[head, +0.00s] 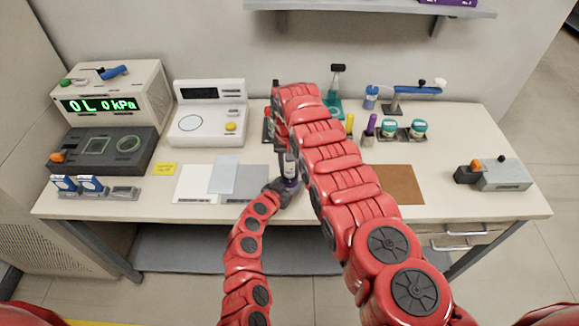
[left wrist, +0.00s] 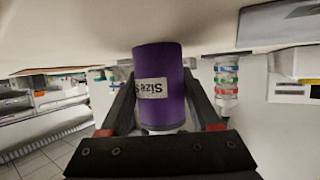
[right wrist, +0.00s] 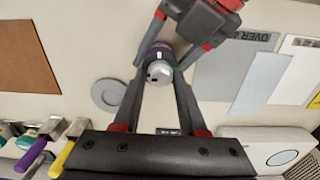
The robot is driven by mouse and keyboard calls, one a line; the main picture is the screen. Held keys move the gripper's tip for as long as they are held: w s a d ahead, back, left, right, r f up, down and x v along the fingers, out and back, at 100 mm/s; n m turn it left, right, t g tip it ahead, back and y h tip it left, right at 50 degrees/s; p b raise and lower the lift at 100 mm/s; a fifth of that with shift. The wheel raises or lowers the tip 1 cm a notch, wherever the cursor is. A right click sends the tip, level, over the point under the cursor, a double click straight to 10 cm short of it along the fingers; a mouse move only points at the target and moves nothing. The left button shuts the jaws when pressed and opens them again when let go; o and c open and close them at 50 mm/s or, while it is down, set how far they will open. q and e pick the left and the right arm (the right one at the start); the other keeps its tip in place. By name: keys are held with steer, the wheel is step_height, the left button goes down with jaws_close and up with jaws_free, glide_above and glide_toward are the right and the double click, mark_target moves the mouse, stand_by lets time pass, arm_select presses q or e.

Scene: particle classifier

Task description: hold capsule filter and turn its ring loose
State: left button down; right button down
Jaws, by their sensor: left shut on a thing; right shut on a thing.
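The capsule filter (head: 291,181) stands at the front middle of the table, mostly hidden by my arms in the head view. In the left wrist view its purple body (left wrist: 160,75) with a pale label sits between the fingers of my left gripper (left wrist: 158,88), which is shut on it. In the right wrist view I see its silvery top (right wrist: 160,72) with a dark purple rim below. My right gripper (right wrist: 159,66) is shut around this top end, above my left gripper (right wrist: 178,28). I cannot tell whether the ring is turned.
A grey disc (right wrist: 107,95) lies beside the filter. A brown mat (head: 400,184) is to the right, white (head: 195,184) and grey (head: 252,183) sheets to the left. A pressure device (head: 113,96) and a white scale (head: 208,125) stand at back left. A shelf (head: 370,8) hangs above.

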mark_target(289, 170)
steer(key=shift+s+f+n, duration=0.15)
steer(key=shift+n, duration=0.45)
steer(key=shift+c, duration=2.2)
jaws_free()
step_height(289, 170, up, 12)
steer(key=shift+a, duration=0.1)
